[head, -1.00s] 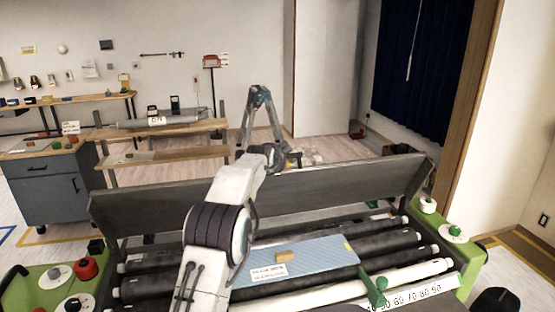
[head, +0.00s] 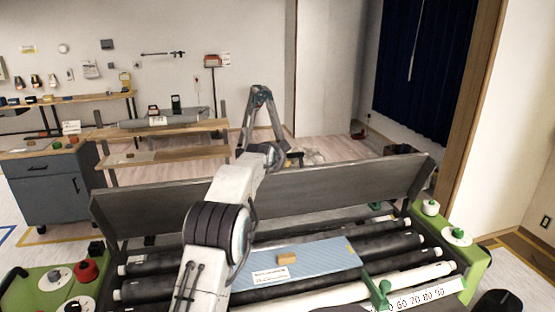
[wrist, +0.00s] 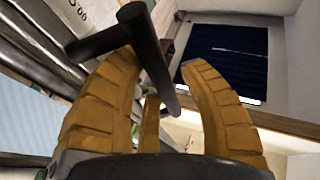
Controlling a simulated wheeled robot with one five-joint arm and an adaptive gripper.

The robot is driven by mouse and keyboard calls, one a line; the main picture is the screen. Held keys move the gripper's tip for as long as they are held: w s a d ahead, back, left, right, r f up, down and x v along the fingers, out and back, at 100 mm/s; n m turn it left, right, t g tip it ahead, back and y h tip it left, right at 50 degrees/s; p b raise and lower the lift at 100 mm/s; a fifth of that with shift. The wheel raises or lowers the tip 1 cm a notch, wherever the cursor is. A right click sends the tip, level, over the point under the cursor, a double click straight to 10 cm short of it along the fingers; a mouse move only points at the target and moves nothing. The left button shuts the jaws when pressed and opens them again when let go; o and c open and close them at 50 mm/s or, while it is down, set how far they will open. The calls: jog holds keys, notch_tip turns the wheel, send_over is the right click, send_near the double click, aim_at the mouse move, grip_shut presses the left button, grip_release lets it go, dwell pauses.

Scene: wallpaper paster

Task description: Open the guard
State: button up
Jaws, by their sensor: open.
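The guard (head: 270,192) is a long dark-grey panel along the back of the green-ended pasting machine. It stands tilted above the rollers. A black bar with a crosspiece (wrist: 148,45), perhaps the guard's handle, lies between and in front of the fingers. I cannot tell whether any finger touches it.
Black and white rollers (head: 390,245) lie in front of the guard. A green lever (head: 379,293) stands at the front. A grey cabinet (head: 45,190) is at the left.

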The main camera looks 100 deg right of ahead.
jog(key=shift+o, duration=1.3)
jog(key=shift+s, duration=0.15)
jog(key=shift+a, duration=0.15)
jog(key=v, duration=1.2)
